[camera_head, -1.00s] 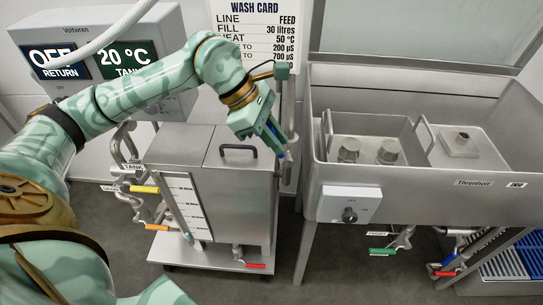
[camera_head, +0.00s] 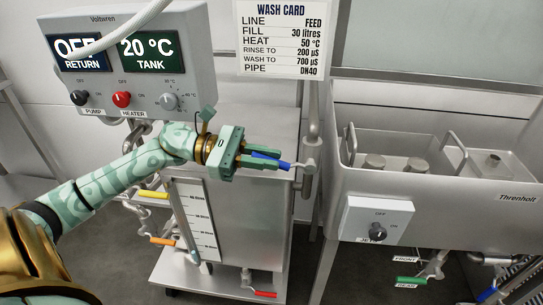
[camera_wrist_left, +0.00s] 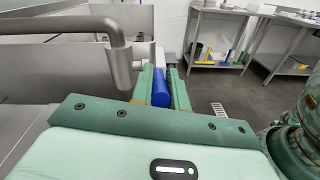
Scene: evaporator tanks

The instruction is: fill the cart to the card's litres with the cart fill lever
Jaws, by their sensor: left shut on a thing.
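The left gripper (camera_head: 268,160) is shut on the blue fill lever (camera_head: 286,165), which lies near level at the valve on the upright pipe (camera_head: 310,130). In the left wrist view the blue lever (camera_wrist_left: 161,90) sits between the fingers, beside a grey pipe end (camera_wrist_left: 121,62). The steel cart tank (camera_head: 245,215) stands below, with a sight scale (camera_head: 195,220) on its front; its liquid level is too small to read. The wash card (camera_head: 280,38) reads FILL 30 litres. My right gripper is not in view.
A control box (camera_head: 127,62) at upper left shows RETURN OFF and TANK 20 °C. A steel sink unit (camera_head: 450,190) with a switch box (camera_head: 377,220) stands at right.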

